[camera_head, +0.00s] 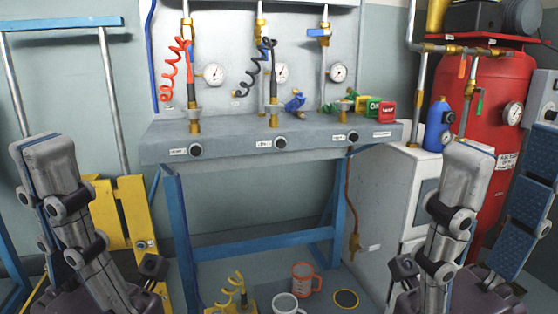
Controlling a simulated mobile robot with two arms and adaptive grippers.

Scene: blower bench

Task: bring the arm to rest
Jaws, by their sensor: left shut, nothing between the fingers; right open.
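My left gripper (43,150) points up and forward at the lower left, its grey fingers together with nothing seen between them. It stands in front of the yellow frame and the grey-green wall. My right gripper (502,168) is at the lower right with its fingers spread apart. A blue ridged pad shows on its right finger. No object shows between the fingers. It stands in front of the white cabinet and the red tank. Both dark gripper bases are cut by the bottom edge, and the arms behind them are hidden.
A grey bench (235,150) on blue legs carries valves, gauges and coiled hoses. A blue bottle (437,125) and a red tank (512,85) are close to the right gripper. A yellow frame (125,210) is beside the left. An orange-red mug (303,279) and a white mug (286,303) are low down.

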